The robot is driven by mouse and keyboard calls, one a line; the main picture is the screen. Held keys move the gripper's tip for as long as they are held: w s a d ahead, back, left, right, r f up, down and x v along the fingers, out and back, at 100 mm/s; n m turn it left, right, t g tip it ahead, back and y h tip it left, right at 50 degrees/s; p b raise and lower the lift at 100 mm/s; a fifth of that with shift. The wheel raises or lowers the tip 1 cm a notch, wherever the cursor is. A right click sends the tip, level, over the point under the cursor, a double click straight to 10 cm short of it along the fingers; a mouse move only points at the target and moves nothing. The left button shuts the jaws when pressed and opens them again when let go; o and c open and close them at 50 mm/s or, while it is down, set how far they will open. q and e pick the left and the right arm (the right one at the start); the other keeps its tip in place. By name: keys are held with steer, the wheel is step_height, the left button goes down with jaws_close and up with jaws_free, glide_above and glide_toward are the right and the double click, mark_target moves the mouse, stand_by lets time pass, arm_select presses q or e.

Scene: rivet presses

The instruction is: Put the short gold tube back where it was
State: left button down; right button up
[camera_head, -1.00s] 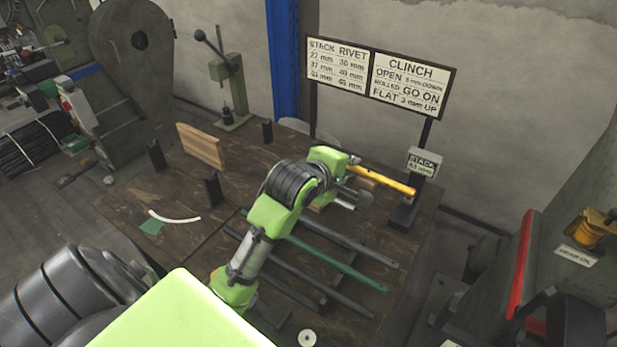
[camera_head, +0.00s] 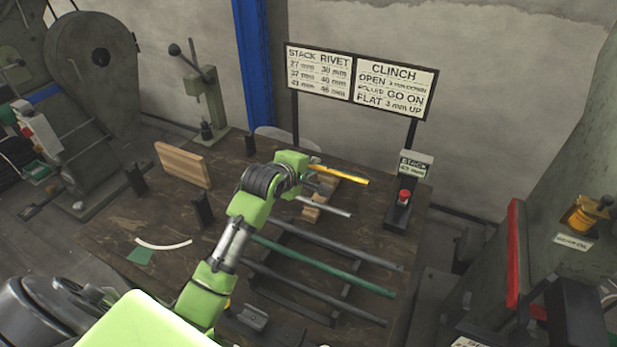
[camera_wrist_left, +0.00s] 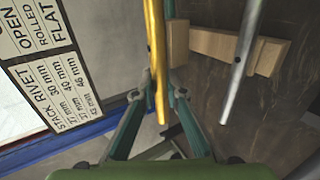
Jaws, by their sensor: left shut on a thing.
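The short gold tube (camera_head: 341,174) is in my left gripper (camera_head: 312,180), above the back part of the bench, its free end pointing right. In the left wrist view the gold tube (camera_wrist_left: 155,62) runs between the fingers of the left gripper (camera_wrist_left: 158,100), which is shut on it. A short silver tube (camera_head: 326,207) lies below and in front of it, on a wooden block (camera_head: 311,213). The left wrist view shows this silver tube (camera_wrist_left: 244,48) across wooden blocks (camera_wrist_left: 209,42), to the right of and apart from the gold tube. My right gripper is not in view.
Long grey and green rods (camera_head: 325,268) lie on supports at the front right of the bench. A stand with a red button (camera_head: 404,196) is right of the gold tube. A wooden board (camera_head: 183,165) and dark posts stand left. Sign boards (camera_head: 358,82) rise behind.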

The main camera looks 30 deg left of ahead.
arm_select(q)
steer(key=w+f, duration=0.1)
steer(key=a+f, duration=0.1)
steer(key=w+a+f, duration=0.1)
steer(key=f, duration=0.1)
steer(key=shift+w+a+f, duration=0.1)
steer(key=shift+w+a, duration=0.05)
steer(key=shift+w, duration=0.15)
steer(key=shift+f+p, duration=0.3)
steer(key=shift+f, duration=1.35)
steer(key=c, duration=2.4)
jaws_free()
steer(key=shift+f, duration=0.15)
steer(key=shift+o, duration=0.3)
steer(key=shift+r, duration=0.2)
steer(key=v, duration=1.2)
